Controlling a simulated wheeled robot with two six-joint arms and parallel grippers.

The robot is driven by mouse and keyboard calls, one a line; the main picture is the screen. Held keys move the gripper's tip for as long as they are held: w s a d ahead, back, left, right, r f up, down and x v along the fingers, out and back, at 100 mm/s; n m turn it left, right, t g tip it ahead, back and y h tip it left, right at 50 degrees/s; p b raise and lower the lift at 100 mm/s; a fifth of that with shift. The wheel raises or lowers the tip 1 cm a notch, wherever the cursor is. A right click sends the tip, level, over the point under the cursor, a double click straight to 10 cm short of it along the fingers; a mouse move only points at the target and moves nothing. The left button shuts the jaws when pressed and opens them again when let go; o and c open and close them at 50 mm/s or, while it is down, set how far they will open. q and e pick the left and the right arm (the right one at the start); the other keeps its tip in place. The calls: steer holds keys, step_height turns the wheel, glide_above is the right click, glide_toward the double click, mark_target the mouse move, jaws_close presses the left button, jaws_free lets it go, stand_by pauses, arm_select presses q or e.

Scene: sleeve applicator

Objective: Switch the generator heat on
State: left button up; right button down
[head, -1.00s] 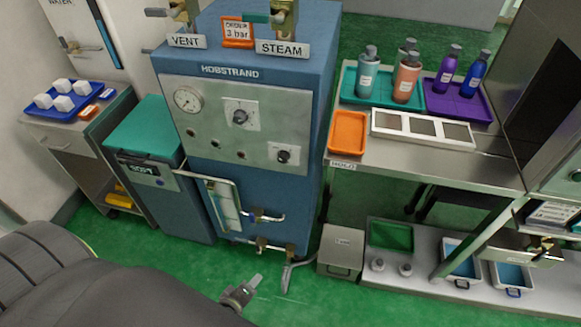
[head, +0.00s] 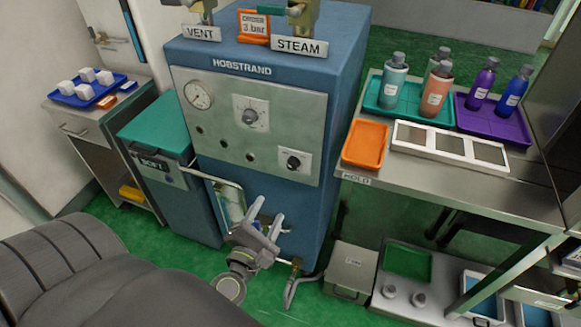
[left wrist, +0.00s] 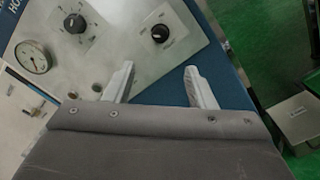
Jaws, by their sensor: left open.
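The blue generator (head: 268,60) marked HOBSTRAND stands in the middle of the head view. Its light front panel has a round gauge (head: 198,94), an upper dark knob (head: 249,116) on a scale plate and a lower right dark knob (head: 293,162) on a smaller plate. The lettering by the knobs is too small to read. In the left wrist view the upper knob (left wrist: 75,23) and the lower knob (left wrist: 160,33) show beyond the fingers. My left gripper (head: 267,208) is open and empty, below the panel and apart from both knobs. My right gripper is out of view.
VENT (head: 201,33) and STEAM (head: 299,46) valves stand on the generator's top. A sight glass and pipes are low on its front, near my left gripper. A teal-lidded bin (head: 158,125) stands left. A metal bench (head: 400,185) with bottles and trays stands right.

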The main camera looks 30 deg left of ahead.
mark_target(291, 167)
arm_select(q)
steer(key=p+x, duration=0.3)
steer(key=x, duration=1)
steer(key=shift+w+d, duration=0.1)
steer(key=shift+w, duration=0.1)
steer(key=shift+x, duration=0.85)
steer(key=shift+s, duration=0.1)
steer(key=c, duration=1)
steer(key=shift+o, duration=0.2)
